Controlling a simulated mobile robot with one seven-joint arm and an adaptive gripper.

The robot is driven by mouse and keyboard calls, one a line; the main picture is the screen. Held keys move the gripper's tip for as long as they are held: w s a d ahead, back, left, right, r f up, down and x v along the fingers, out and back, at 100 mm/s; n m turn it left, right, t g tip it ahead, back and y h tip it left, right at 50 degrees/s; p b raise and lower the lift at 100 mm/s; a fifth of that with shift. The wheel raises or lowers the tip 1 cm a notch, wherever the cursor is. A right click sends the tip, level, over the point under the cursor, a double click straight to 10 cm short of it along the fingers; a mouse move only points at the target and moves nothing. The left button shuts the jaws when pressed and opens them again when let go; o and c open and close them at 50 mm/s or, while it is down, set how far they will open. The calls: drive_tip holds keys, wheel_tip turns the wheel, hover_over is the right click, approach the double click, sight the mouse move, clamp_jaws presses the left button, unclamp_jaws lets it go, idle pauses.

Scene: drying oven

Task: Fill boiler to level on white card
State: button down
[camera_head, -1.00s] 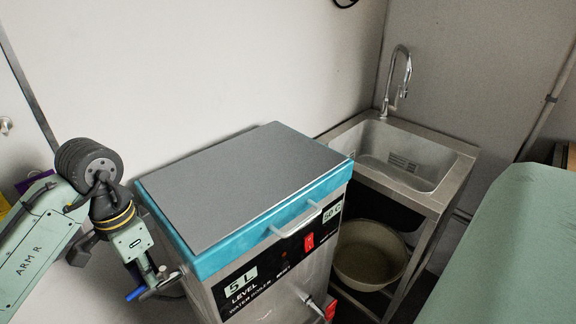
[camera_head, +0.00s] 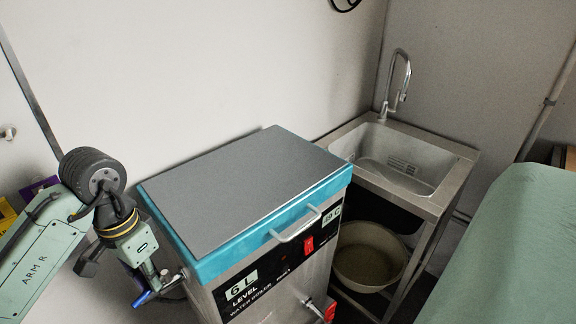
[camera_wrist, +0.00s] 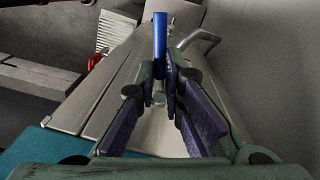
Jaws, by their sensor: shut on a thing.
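The water boiler (camera_head: 262,256) is a steel box with a teal rim and a flat grey lid, which is closed. Its level display (camera_head: 242,285) reads 6 L, and a second small display (camera_head: 331,214) shows a temperature that is hard to read. My gripper (camera_head: 148,284) is low at the boiler's left side. In the wrist view my gripper (camera_wrist: 163,80) is shut on a blue lever (camera_wrist: 160,38), which stands up between the fingers; the blue lever also shows in the head view (camera_head: 142,299). I see no white card.
A steel sink (camera_head: 405,158) with a curved tap (camera_head: 398,82) stands behind the boiler at right. A bucket (camera_head: 368,258) is under it. A green-covered surface (camera_head: 510,255) fills the right side. The wall is close behind the boiler.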

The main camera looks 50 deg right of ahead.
drive_tip(key=shift+s+n, duration=0.15)
drive_tip(key=shift+n, duration=0.65)
